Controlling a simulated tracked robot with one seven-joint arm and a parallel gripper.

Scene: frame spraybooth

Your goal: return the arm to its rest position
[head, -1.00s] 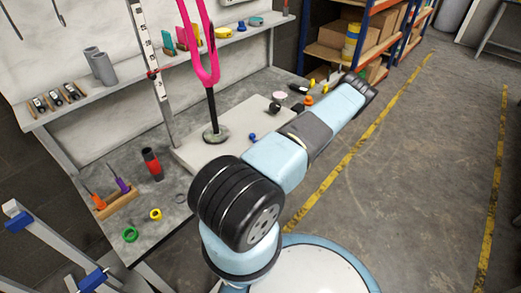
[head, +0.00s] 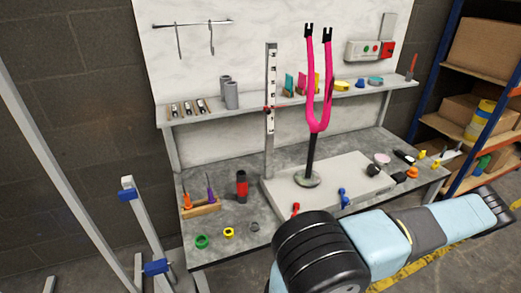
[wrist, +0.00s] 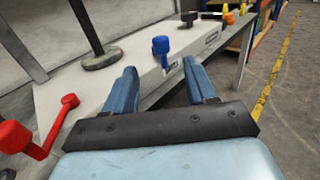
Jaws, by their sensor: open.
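My gripper (wrist: 160,82) shows in the wrist view with its two blue fingers apart and nothing between them. Beyond the fingertips is the edge of a pale surface plate with a blue-topped part (wrist: 161,47) on it. My light-blue and black arm crosses the lower right of the head view, in front of the bench. My gripper does not show clearly in the head view. A pink fork (head: 319,95) stands upright on a black post on the plate (head: 345,172).
A red-knobbed part (wrist: 60,115) lies left of the fingers in the wrist view. The grey bench (head: 225,215) holds a red and black bottle (head: 242,187), a green ring (head: 202,241) and a yellow ring (head: 229,232). A shelving rack (head: 462,125) stands at right. Floor beside the yellow line is clear.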

